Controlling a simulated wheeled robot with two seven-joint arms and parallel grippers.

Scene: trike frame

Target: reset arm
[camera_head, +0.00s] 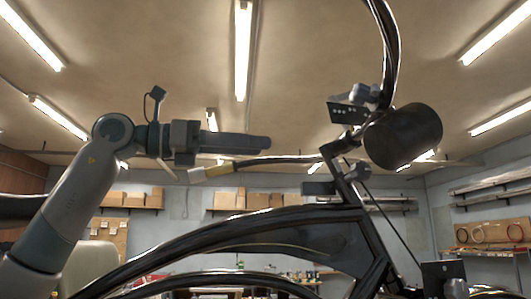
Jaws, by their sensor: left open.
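My left arm comes in from the left, and my left gripper (266,143) is raised against the ceiling, pointing right. Its fingers are seen side-on and overlap, so the gap between them hardly shows; nothing is visible in them. The dark trike frame (260,228) curves across the lower middle and right. My right gripper is not in view.
A black cylinder (403,135) and a bracket (348,113) sit on the frame's upper right, under a curved dark tube (392,50). Shelves with cardboard boxes (225,200) line the far wall. The space above the gripper looks clear.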

